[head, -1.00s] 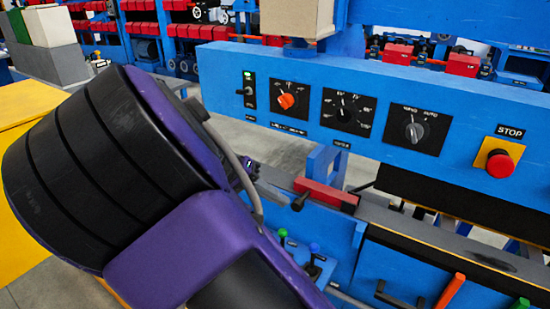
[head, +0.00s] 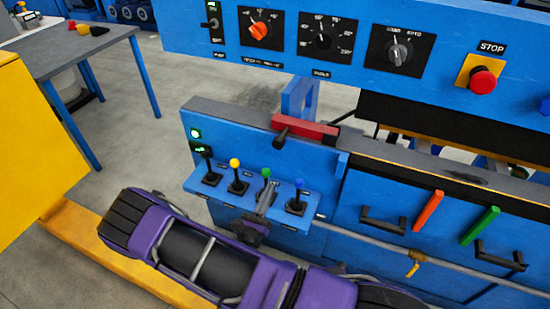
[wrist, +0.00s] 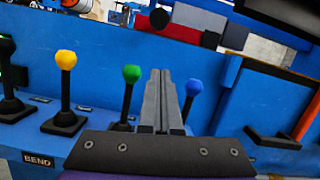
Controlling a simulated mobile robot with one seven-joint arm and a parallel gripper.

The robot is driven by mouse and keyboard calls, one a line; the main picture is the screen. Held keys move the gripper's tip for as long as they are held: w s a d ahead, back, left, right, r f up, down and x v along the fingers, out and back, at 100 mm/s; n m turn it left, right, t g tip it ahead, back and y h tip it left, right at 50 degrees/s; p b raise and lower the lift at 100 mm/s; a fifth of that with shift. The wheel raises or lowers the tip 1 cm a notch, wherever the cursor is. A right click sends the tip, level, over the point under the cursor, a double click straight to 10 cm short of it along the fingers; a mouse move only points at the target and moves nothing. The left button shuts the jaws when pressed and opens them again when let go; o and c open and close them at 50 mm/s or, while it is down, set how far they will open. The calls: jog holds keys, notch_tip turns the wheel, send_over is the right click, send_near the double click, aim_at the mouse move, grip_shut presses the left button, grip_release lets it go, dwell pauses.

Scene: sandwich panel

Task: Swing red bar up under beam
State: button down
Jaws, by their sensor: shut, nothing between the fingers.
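The red bar (head: 305,127) lies along the top edge of the lower blue machine body, with a dark handle sticking out toward me. In the wrist view the red bar (wrist: 178,32) shows partly, beyond my fingers. The blue beam (head: 285,52) with the dials runs across above it, with a gap between. My gripper (head: 268,194) is low in front of the machine, below the red bar and apart from it. In the wrist view its fingers (wrist: 164,88) are shut and empty, in line with the space between the green lever (wrist: 130,85) and blue lever (wrist: 192,92).
The lever shelf (head: 250,190) also carries a yellow lever (head: 236,172) and a black lever (head: 207,160). A red stop button (head: 482,80) sits on the beam at right. Orange (head: 428,212) and green (head: 480,226) handles are on the front. Yellow structure (head: 40,130) stands at left.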

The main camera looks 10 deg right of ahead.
jog(key=shift+s+f+n+y, duration=0.15)
jog(key=shift+f+n+y, duration=0.15)
jog(key=shift+f+n, duration=0.3)
jog(key=w+d+r, duration=0.4)
jog(key=w+r, duration=0.2)
jog(key=w, duration=0.2)
jog(key=shift+w+d+r, duration=0.15)
jog(key=shift+w, duration=0.25)
jog(key=shift+r, duration=0.1)
